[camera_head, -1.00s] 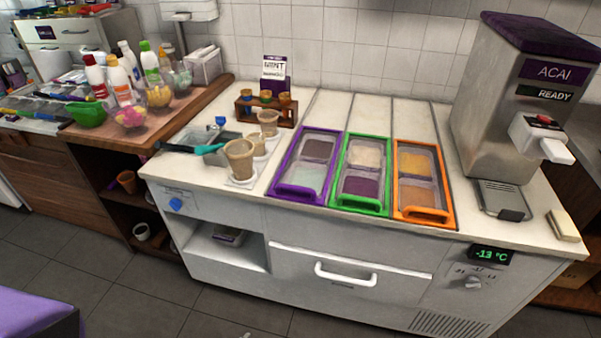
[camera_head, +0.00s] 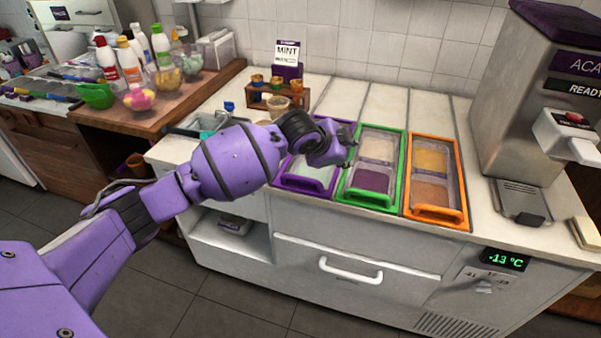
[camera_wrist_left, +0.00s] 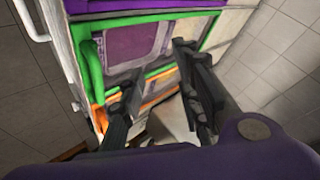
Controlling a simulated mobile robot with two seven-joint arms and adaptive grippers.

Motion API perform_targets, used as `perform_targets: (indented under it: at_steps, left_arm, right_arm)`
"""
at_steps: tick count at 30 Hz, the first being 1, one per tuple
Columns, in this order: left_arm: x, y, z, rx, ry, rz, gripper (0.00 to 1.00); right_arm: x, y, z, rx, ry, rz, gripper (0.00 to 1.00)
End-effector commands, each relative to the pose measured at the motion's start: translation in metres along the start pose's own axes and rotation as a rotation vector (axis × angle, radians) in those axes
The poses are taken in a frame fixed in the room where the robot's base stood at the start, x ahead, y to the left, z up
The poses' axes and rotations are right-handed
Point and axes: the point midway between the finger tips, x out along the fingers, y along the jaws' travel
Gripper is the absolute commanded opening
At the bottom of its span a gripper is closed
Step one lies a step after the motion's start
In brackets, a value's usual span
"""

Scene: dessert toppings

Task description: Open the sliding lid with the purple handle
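The purple-framed sliding lid (camera_head: 306,183) is the leftmost of three in the white counter. Its front handle and clear lower pane show, and its far part is hidden behind my left arm. The lid looks closed. My left gripper (camera_head: 347,146) is above the border between the purple and green lids, apart from the purple handle. In the left wrist view, my left gripper (camera_wrist_left: 158,70) has its two fingers spread with nothing between them. The purple frame (camera_wrist_left: 150,4) runs along the top edge there. My right gripper is not in view.
The green lid (camera_head: 370,198) and orange lid (camera_head: 437,213) are to the right. The açai machine (camera_head: 535,100) stands at the right.

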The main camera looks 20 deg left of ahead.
Motion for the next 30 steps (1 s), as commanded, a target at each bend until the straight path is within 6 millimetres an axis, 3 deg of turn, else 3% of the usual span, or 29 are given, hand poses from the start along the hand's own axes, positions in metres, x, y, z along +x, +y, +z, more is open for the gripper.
perform_targets:
  at_steps: [1, 3, 7, 8, 12, 18, 30]
  left_arm:
    - [-0.007, -0.023, 0.001, 0.049, -0.047, 0.007, 0.31]
    - [-0.018, -0.043, 0.008, 0.107, -0.117, 0.04, 0.31]
    - [-0.044, -0.067, 0.035, 0.204, -0.265, 0.149, 0.31]
    - [-0.05, -0.067, 0.046, 0.222, -0.3, 0.189, 0.31]
    - [-0.064, -0.031, 0.088, 0.285, -0.399, 0.397, 0.31]
    - [-0.076, -0.012, 0.102, 0.371, -0.424, 0.522, 0.31]
    - [-0.03, 0.011, 0.128, 0.377, -0.421, 0.522, 0.31]
  right_arm:
    - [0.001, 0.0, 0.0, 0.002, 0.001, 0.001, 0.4]
    - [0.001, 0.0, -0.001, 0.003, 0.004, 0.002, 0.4]
    - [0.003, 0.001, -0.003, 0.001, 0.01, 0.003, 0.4]
    - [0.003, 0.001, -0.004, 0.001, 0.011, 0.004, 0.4]
    - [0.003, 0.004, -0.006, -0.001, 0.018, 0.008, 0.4]
    - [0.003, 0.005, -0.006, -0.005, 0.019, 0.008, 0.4]
    - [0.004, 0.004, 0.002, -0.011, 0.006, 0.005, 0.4]
